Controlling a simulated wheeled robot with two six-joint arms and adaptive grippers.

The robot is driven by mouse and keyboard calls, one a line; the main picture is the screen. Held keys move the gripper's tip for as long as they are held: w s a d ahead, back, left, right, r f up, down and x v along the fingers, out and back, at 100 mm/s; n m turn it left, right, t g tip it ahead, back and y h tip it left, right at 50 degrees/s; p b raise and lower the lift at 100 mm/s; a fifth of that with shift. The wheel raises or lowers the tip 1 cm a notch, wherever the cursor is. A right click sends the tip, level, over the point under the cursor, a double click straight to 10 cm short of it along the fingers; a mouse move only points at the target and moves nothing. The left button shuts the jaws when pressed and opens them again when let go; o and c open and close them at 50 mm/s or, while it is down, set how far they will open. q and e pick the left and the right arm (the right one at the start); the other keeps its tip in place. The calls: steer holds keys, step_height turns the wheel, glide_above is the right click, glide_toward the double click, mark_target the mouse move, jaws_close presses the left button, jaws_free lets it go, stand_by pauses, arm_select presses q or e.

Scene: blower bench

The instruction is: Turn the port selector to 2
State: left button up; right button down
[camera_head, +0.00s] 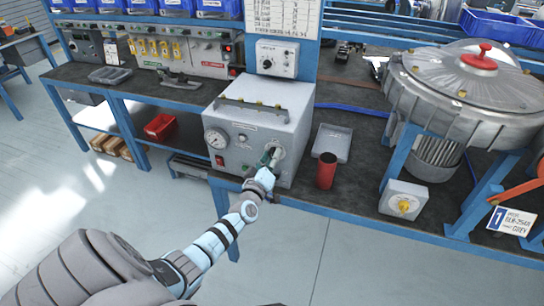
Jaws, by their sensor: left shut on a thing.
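The grey metal box (262,108) stands on the bench with a round gauge and small controls on its front. At the right of this front, the port selector (278,151) shows as a pale round dial, mostly covered by my gripper. My left gripper (271,156) is at the selector, its fingers shut on the knob. The knob's pointer and the port numbers cannot be read. My right gripper is not in view.
A large blower (455,95) and a box with a yellow knob (403,201) are further right. A red bin (160,127) sits on the shelf at left.

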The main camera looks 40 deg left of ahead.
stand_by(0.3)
arm_select(q)
steer(key=o, duration=1.2)
steer(key=shift+c, duration=0.2)
steer(key=shift+s, duration=0.1)
steer(key=v, duration=1.1)
steer(key=shift+s+d, duration=0.2)
steer(key=shift+s, duration=0.15)
